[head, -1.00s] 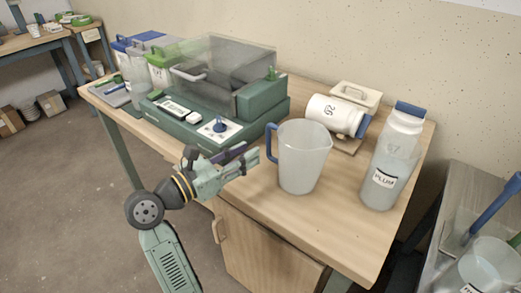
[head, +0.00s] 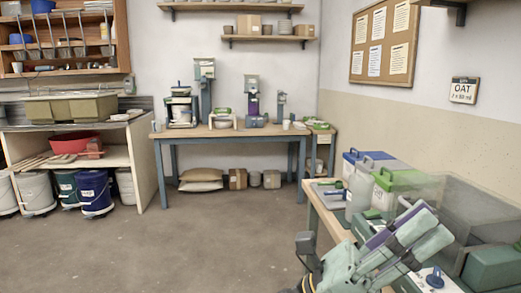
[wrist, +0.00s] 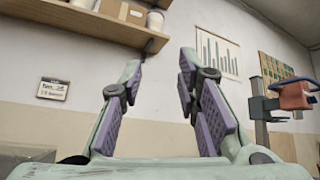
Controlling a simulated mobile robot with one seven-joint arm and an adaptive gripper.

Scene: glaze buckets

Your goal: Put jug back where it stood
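The clear jug with the blue handle is outside both current views. My gripper (head: 424,222) shows at the lower right of the head view, in front of the workbench (head: 322,212). In the wrist view my gripper (wrist: 161,70) has its two purple-padded fingers spread apart. Nothing is between them, only wall behind. A grey translucent container with a handle (head: 360,187) stands on the bench between a blue-lidded and a green-lidded bucket; I cannot tell exactly what it is.
The green-lidded bucket (head: 392,189) and a clear-hooded machine (head: 470,205) crowd the bench. A far table (head: 225,133) holds stands and tools. Lidded buckets (head: 94,193) sit under the left counter. The floor (head: 190,245) between is clear.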

